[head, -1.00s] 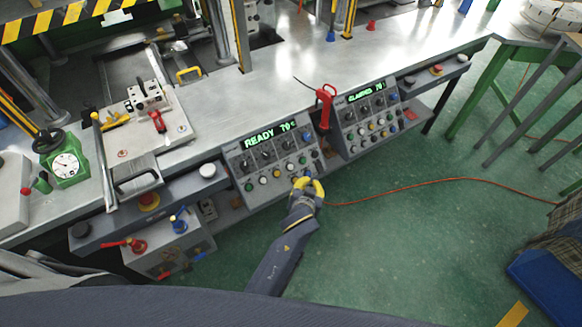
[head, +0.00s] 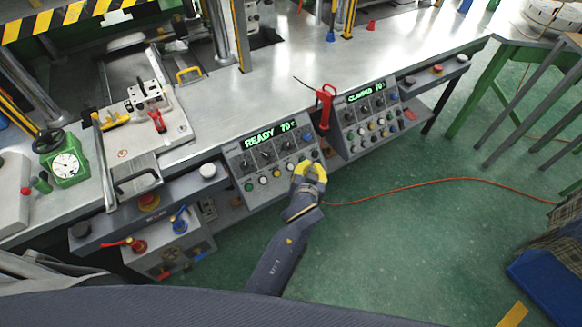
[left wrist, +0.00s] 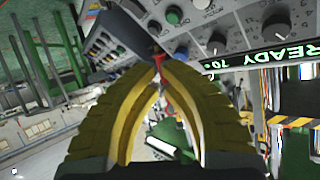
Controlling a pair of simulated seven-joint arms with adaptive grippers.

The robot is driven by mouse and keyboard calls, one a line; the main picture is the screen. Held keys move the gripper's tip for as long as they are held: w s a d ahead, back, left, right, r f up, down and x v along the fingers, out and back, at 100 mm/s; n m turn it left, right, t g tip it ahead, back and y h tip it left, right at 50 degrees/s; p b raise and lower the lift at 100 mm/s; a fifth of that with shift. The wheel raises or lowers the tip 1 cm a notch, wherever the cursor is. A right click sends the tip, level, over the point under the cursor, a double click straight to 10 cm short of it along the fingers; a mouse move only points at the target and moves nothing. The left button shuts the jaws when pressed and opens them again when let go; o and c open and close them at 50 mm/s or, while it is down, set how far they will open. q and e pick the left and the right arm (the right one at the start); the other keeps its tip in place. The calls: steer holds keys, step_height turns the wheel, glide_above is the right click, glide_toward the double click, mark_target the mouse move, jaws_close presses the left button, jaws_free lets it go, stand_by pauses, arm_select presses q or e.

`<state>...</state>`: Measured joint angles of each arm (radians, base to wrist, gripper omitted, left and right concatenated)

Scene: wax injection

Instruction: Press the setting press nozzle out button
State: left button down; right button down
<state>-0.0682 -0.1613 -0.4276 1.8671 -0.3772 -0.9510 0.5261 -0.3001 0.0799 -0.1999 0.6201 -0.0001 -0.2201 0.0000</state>
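The left control panel (head: 262,158) carries a lit READY 70 display (head: 270,135), black knobs and a lower row of coloured buttons. A green button (head: 249,187) and a white button (head: 262,180) show at the row's left part. Labels are too small to read, so I cannot tell which button is nozzle out. My left gripper (head: 311,164) is at the panel's lower right corner, its yellow fingers hiding what lies beneath. In the left wrist view the fingertips (left wrist: 158,62) meet, with nothing visible held, and a green button (left wrist: 175,15) shows beyond. Contact cannot be told. My right gripper is not in view.
A second panel (head: 368,118) reading CLAMPED stands to the right, with a red-handled tool (head: 325,108) between the panels. A box with red and blue valves (head: 165,248) is at lower left. An orange cable (head: 430,184) crosses the open green floor.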

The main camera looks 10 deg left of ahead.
mark_target(290, 167)
arm_select(q)
steer(key=shift+w+a+f, duration=0.7)
steer(key=shift+w+f, duration=0.1)
steer(key=shift+f, duration=0.1)
steer(key=shift+w+a+f, duration=0.65)
steer(key=shift+w+f, duration=0.1)
steer(key=shift+f, duration=0.2)
steer(key=shift+w+a+f, duration=0.7)
steer(key=shift+w+f, duration=0.1)
steer(key=shift+f, duration=0.1)
steer(key=c, duration=2.1)
jaws_free()
jaws_close()
steer(key=shift+w+a+f, duration=0.1)
steer(key=shift+w, duration=0.05)
steer(key=shift+w+a+f, duration=0.15)
